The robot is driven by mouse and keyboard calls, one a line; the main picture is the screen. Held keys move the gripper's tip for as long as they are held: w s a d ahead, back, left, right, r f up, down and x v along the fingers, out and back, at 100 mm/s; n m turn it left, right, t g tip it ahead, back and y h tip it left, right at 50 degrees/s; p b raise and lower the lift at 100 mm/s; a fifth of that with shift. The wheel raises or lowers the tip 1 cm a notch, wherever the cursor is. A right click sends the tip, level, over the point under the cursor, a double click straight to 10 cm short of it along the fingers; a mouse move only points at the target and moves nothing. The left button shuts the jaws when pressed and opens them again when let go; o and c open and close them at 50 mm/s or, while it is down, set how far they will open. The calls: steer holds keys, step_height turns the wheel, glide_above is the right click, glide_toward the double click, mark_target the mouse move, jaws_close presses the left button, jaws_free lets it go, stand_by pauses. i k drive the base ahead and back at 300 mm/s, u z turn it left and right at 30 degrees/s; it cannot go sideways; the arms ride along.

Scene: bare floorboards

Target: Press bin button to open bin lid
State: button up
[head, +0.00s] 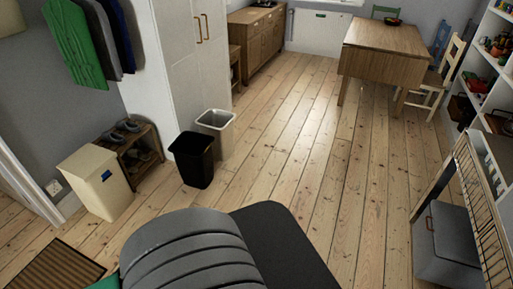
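A cream, box-shaped bin (92,190) with a closed, flat-looking top stands on the floor at the left, by the wall. A small blue mark (106,174) shows on its upper front; I cannot tell whether this is the button. A black bin (193,165) stands to its right, with a dark top that looks open. A pale grey-white bin (216,137) just behind the black one has an open top and a dark inside. My gripper is not in view.
A low wooden rack (137,150) with shoes is beside the cream bin. A striped brown mat (55,268) lies at lower left. A wooden table (385,40) and chair (437,85) stand far right. The floorboards (300,150) in the middle are clear.

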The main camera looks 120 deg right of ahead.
mark_target(106, 174)
steer(key=z, duration=3.5)
